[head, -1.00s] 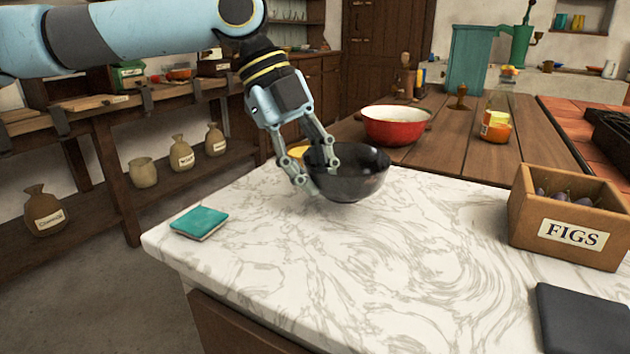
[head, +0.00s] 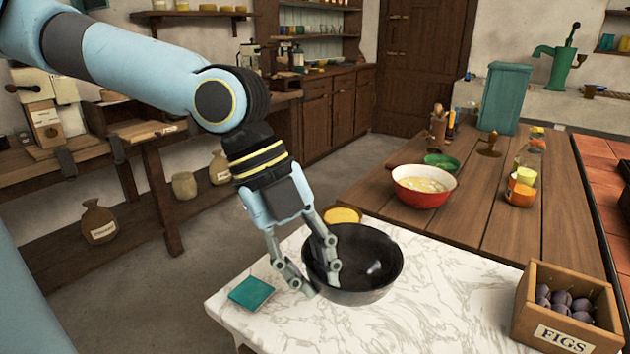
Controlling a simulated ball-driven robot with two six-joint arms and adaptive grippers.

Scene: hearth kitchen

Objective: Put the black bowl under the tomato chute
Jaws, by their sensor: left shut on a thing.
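The black bowl (head: 375,284) is glossy, upright and looks empty. My left gripper (head: 318,285) is shut on its left rim, one finger inside the bowl and one outside. The bowl overlaps the far part of the white marble counter (head: 420,325) and seems held above it; the gap is hard to judge. I cannot make out a tomato chute in the head view. My right gripper is not in view.
A teal cloth or book (head: 250,292) lies left of the bowl. A yellow-filled bowl (head: 342,216) sits just behind it. A figs crate (head: 565,337) stands at right. The wooden table (head: 480,215) beyond holds a red bowl (head: 423,198), jars and a teal bin (head: 505,97).

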